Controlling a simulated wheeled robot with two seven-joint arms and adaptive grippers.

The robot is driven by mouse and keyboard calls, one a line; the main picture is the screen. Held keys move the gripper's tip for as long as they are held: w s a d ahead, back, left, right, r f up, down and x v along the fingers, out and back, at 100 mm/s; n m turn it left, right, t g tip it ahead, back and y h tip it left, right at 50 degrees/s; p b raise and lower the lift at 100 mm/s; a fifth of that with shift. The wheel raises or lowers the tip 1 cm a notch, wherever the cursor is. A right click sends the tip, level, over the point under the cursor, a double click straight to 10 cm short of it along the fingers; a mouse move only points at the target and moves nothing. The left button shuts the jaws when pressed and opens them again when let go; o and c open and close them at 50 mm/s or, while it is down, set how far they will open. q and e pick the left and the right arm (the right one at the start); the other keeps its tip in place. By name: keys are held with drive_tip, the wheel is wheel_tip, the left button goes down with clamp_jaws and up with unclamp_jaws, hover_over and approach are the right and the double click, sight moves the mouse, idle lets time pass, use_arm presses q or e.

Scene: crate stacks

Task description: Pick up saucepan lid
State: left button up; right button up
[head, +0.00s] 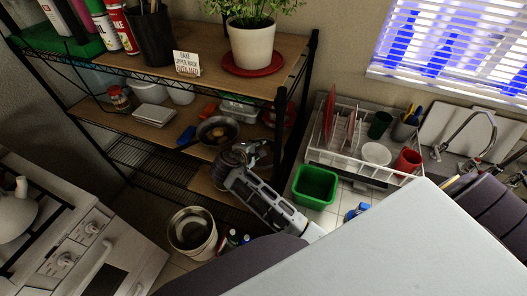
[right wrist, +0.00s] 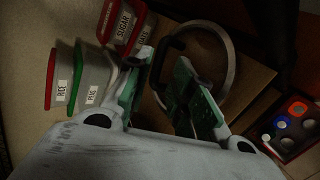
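The saucepan lid (right wrist: 211,58) shows in the right wrist view as a round, dark see-through disc with a pale metal rim. A black curved handle (right wrist: 158,68) shows at its left side. My right gripper (right wrist: 166,58) is open, with its two green-padded fingers apart and part of the black handle between them; I cannot tell whether they touch it. In the head view my right gripper (head: 262,150) is at the front right of the shelf rack, and I cannot make out the lid there. My left gripper is not in view.
A dark pan (head: 217,130) with food stands on the middle shelf close to my gripper. The rack's black post (head: 279,125) is just right of it. In the wrist view, labelled containers stand left, including a red-lidded one (right wrist: 52,78). A green bin (head: 316,187) stands right.

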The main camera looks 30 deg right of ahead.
drive_tip(key=shift+w+d+f, duration=0.15)
idle(0.3)
drive_tip(key=shift+p+x, duration=0.55)
drive_tip(key=shift+x, duration=1.95)
drive_tip(key=shift+w, duration=0.15)
clamp_jaws()
